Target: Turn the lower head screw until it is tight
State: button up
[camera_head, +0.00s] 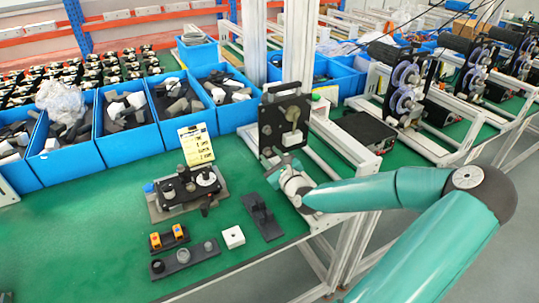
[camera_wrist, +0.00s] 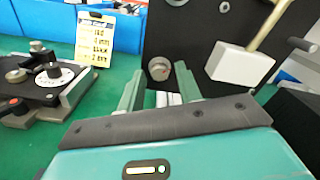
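A black upright plate (camera_head: 271,128) stands at the table's right end in the head view. It also fills the back of the wrist view (camera_wrist: 185,35). A round metal screw (camera_wrist: 159,68) sits low on the plate's left side, probably the lower head screw. My gripper (camera_wrist: 158,80) is open, with its two green fingers apart. The screw shows between and just beyond the fingertips; I cannot tell whether they touch it. In the head view my gripper (camera_head: 284,163) is at the plate's lower part, and the screw cannot be made out there.
A white block on a metal rod (camera_wrist: 240,65) juts from the plate right of the fingers. A device with a dial (camera_head: 188,190) and a yellow notice (camera_head: 196,145) stand to the left. Black holders (camera_head: 262,215) lie in front. Blue bins (camera_head: 128,140) line the back.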

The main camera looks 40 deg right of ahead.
grip_shut()
jog(key=m, duration=0.9)
jog(key=shift+w+m, duration=0.1)
jog(key=shift+m, duration=0.3)
grip_release()
